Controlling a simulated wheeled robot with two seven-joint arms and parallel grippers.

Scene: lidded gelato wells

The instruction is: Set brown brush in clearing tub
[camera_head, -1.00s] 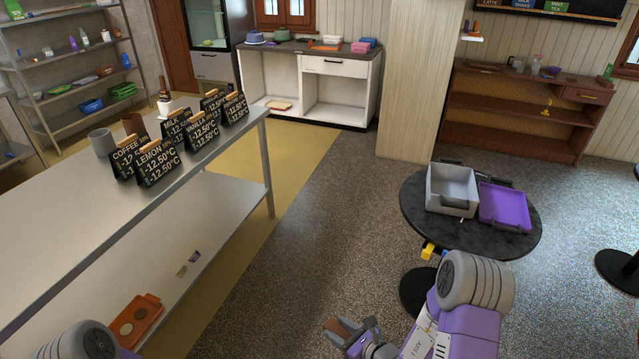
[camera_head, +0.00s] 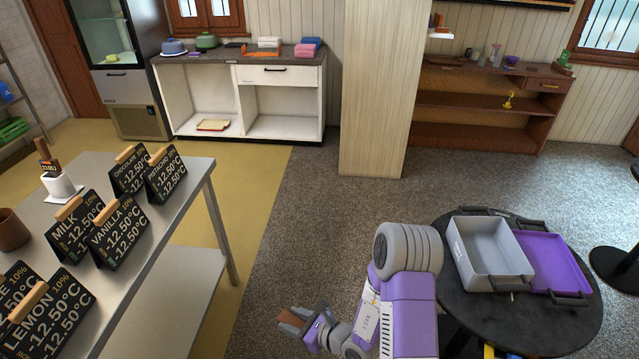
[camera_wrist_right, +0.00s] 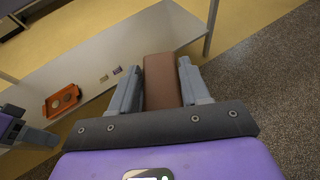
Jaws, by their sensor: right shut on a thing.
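My right gripper (camera_head: 290,322) is shut on a brown block-shaped thing, which looks like the brown brush (camera_wrist_right: 161,80). In the right wrist view it sits between both fingers. Its bristles cannot be made out. The grey tub (camera_head: 492,262), likely the clearing tub, stands on the round black table at right. It is open on top and looks empty. The gripper is well to the left of it, apart from the table. A purple and grey part at the left edge of the right wrist view looks like my left gripper (camera_wrist_right: 30,134); its fingers are unclear.
A purple lid or tray (camera_head: 554,262) lies right of the tub on the black table (camera_head: 520,318). The steel counter (camera_head: 150,258) with price signs is at left. A wooden pillar (camera_head: 375,90) stands behind. The floor between counter and table is clear.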

